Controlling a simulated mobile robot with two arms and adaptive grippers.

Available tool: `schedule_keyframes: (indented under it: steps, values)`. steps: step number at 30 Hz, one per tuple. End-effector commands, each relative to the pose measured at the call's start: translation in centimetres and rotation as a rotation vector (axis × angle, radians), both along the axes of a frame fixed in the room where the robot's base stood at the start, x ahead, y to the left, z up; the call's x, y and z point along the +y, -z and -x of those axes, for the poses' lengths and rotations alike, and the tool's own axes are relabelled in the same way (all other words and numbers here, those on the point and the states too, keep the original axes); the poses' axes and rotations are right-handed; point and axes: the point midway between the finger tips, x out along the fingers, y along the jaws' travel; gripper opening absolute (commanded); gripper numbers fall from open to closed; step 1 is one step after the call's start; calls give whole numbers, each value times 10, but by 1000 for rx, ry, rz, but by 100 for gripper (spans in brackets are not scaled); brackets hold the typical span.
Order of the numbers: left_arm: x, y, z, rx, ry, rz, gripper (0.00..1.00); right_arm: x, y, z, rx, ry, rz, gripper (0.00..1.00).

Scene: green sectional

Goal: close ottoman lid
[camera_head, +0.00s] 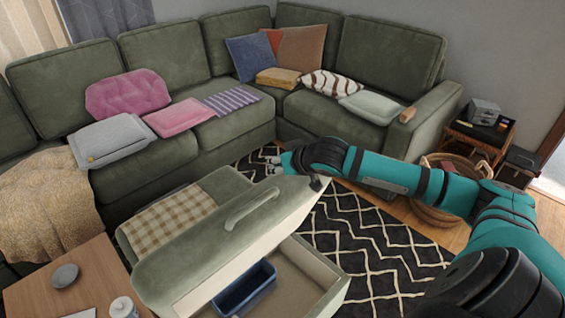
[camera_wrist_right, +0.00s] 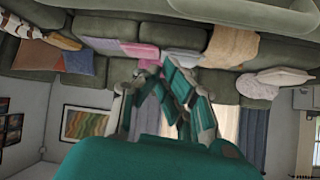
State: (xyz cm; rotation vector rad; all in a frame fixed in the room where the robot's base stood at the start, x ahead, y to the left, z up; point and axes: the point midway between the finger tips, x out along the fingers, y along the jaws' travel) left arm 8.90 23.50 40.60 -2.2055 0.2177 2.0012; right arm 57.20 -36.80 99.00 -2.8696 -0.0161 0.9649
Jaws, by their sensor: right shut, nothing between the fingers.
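The ottoman (camera_head: 335,294) stands at the front middle of the head view. Its green lid (camera_head: 190,262) is raised and tilted, with a curved handle (camera_head: 250,206) on its upper face. The open box below has pale inner walls and holds a blue bin (camera_head: 246,288). My right gripper (camera_head: 272,164) is shut and empty, just beyond the lid's far right corner; I cannot tell whether it touches the lid. In the right wrist view its fingers (camera_wrist_right: 168,92) point toward the sofa, which appears upside down. My left gripper is not in view.
The green sectional (camera_head: 238,122) runs behind, with cushions on it. A checkered cloth (camera_head: 172,218) lies on the ottoman's other section. A wooden table (camera_head: 85,277) is at front left. A wicker basket (camera_head: 436,212) stands at right, beside the patterned rug (camera_head: 375,240).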

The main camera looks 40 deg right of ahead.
Motion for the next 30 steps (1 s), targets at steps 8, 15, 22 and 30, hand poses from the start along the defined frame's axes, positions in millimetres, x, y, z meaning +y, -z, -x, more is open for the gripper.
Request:
schedule_keyframes:
  steps: [8, 15, 22, 30]
  values:
    - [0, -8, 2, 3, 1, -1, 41, 3, 29, -42, -1, 0, -1, 0]
    - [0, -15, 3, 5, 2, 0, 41, 5, 47, -14, 3, -3, 3, 0]
    - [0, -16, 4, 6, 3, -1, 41, 6, 52, -6, 0, -2, 2, 0]
    - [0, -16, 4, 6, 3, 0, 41, 6, 53, -6, 0, -1, 2, 0]
